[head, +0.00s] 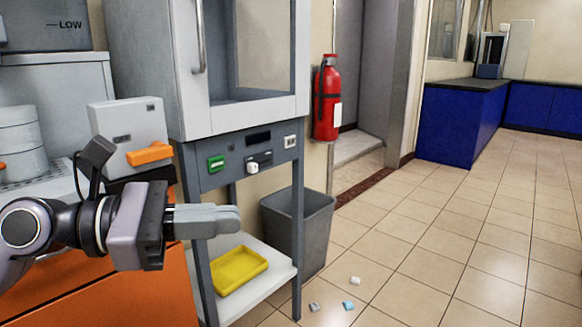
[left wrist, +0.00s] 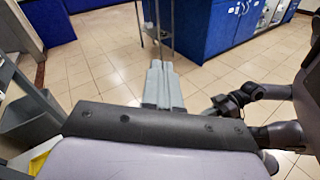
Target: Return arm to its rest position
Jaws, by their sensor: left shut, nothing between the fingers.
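My left arm (head: 80,225) comes in from the left in the head view and reaches to the right. My left gripper (head: 236,219) is shut and empty, in front of the grey frame of the cabinet stand. In the left wrist view my left gripper (left wrist: 155,68) points out over the tiled floor, its two fingers together. Dark arm parts show at the right of the left wrist view, and I cannot tell the state of a gripper there. My right gripper does not show in the head view.
A glass-fronted cabinet (head: 188,70) stands on a grey frame, with a yellow tray (head: 240,270) on its lower shelf. A grey bin (head: 300,225) and a red extinguisher (head: 327,100) are beside it. Small litter (head: 348,305) lies on the floor. Open tiled floor (head: 450,240) lies right.

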